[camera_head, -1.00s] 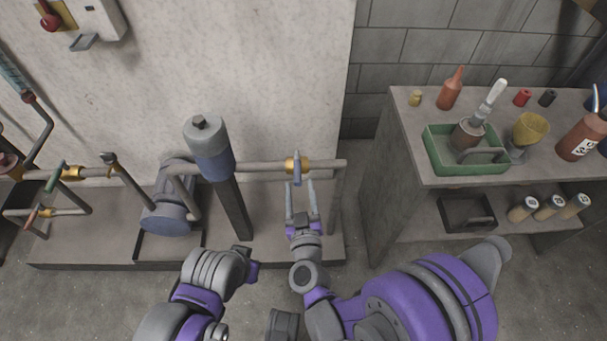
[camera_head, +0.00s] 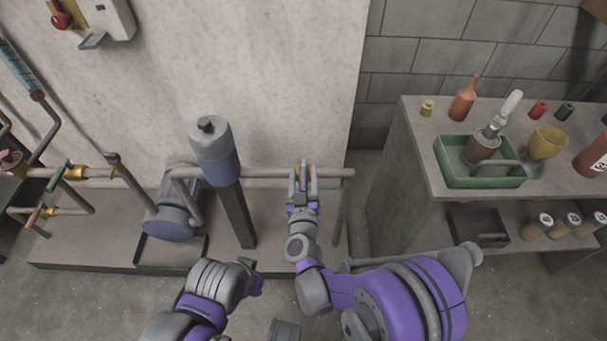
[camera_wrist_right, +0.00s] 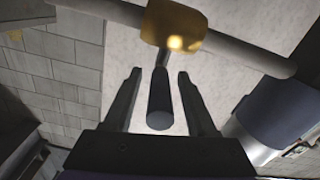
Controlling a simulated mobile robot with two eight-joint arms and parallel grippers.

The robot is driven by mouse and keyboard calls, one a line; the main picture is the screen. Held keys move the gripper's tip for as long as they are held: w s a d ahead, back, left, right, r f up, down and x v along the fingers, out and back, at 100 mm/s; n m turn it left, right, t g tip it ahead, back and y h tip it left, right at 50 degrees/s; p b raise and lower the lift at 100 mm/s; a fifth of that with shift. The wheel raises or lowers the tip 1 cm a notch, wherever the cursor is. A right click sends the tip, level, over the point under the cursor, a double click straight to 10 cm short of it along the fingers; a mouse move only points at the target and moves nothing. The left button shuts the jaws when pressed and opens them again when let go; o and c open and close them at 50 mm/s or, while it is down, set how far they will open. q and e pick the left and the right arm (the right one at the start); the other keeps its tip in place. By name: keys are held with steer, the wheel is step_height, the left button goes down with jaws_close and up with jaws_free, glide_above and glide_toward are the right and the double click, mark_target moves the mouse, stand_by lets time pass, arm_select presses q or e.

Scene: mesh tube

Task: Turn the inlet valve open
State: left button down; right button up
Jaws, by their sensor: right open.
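The valve at the right end of the pipe has a brass body (camera_wrist_right: 173,22) and a dark blue-grey lever handle (camera_wrist_right: 160,98). In the right wrist view the handle hangs from the body towards my wrist. My right gripper (camera_head: 302,170) is at this valve in the head view, covering most of it. Its fingers also show in the right wrist view (camera_wrist_right: 158,85), open, one on each side of the handle with gaps to both. No label shows which valve is the inlet. My left arm is at lower centre; its fingers are not visible.
A horizontal pipe (camera_head: 265,172) runs behind a blue-grey cylinder on a post (camera_head: 215,152) and a pump (camera_head: 172,215). Other valves with a green handle (camera_head: 58,173) and a red handle (camera_head: 34,218) are at left. A workbench (camera_head: 420,130) with a green tray (camera_head: 483,183) stands at right.

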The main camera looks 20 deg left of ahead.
steer(key=shift+w, duration=0.1)
jaws_close()
stand_by(1.4)
